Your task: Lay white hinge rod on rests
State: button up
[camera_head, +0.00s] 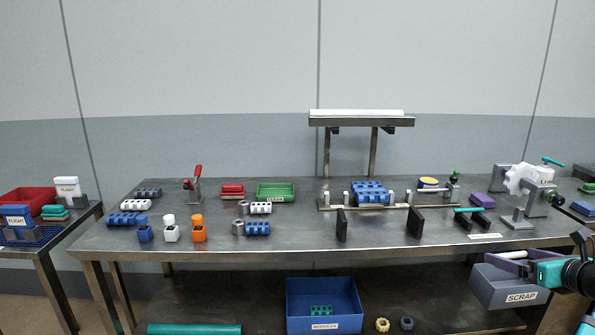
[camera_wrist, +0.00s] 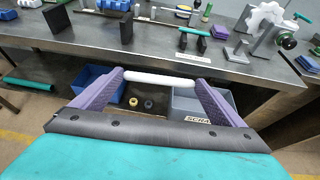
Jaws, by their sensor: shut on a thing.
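My gripper (camera_wrist: 160,80) is shut on a white rod (camera_wrist: 150,77), which spans crosswise between its two purple fingers. In the head view my gripper (camera_head: 512,255) is at the lower right, in front of the table's front edge, apart from the table. Two black upright plates (camera_head: 341,226) stand farther left near the front edge. I cannot tell which supports are the rests.
A grey SCRAP bin (camera_head: 508,287) is below the table edge near my gripper. A blue bin (camera_head: 323,305) is on the lower shelf. A white gear-like part on a stand (camera_head: 528,180) rises at the table's right. A raised rack (camera_head: 362,122) stands at the back.

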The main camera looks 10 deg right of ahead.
jog(key=w+a+f+n+g+y+p, duration=0.2)
jog(key=w+a+f+n+y+p, duration=0.1)
jog(key=a, duration=1.1)
jog(key=w+a+f+n+g+y+p, duration=0.1)
jog(key=w+a+f+n+y+p, duration=0.2)
jog(key=a, duration=1.2)
jog(key=w+a+f+n+g+y+p, duration=0.2)
jog(key=w+a+n+y, duration=0.3)
jog(key=a, duration=1)
jog(key=w+f+p, duration=0.1)
jog(key=w, duration=0.2)
jog(key=shift+w+a+f+g, duration=0.15)
jog(key=shift+a+f+g, duration=0.05)
jog(key=shift+f+g, duration=0.15)
jog(key=shift+d, duration=0.1)
jog(key=shift+d, duration=0.35)
